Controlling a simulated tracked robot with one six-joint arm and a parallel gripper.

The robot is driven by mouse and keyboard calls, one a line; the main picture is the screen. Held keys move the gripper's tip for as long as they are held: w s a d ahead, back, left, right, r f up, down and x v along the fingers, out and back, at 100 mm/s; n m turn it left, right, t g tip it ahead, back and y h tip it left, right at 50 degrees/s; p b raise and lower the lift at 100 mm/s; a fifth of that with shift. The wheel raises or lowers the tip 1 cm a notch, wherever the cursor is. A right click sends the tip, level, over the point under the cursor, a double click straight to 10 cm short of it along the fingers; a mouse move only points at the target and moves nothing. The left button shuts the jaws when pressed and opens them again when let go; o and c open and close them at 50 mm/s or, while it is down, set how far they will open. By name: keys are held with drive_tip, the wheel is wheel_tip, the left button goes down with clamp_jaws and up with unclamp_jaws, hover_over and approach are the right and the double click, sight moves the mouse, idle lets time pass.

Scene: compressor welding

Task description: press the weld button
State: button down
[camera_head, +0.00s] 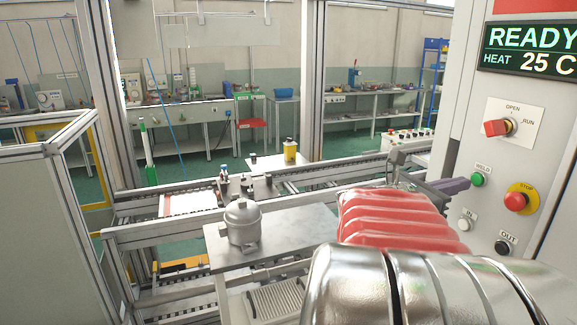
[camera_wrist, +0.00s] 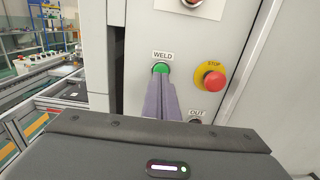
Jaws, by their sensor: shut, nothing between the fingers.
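The green weld button (camera_head: 478,180) sits under a WELD label on the grey control cabinet at the right of the head view. In the wrist view the weld button (camera_wrist: 161,68) is just above the fingertips and its lower edge is close to them. My gripper (camera_head: 466,184) is shut and empty, its purple-grey fingers pointing at the cabinet just below and left of the button. In the wrist view my gripper (camera_wrist: 161,82) overlaps the button's lower edge. I cannot tell whether the tips touch it.
On the cabinet are a red STOP button (camera_head: 516,201), a white IN button (camera_head: 465,225), a black OUT button (camera_head: 503,247) and a red OPEN/RUN switch (camera_head: 498,127). The display (camera_head: 530,50) reads READY, HEAT 25 C. A grey compressor (camera_head: 243,222) stands on a table left of my arm.

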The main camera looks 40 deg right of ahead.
sight(477, 179)
drive_tip(key=shift+x, duration=1.2)
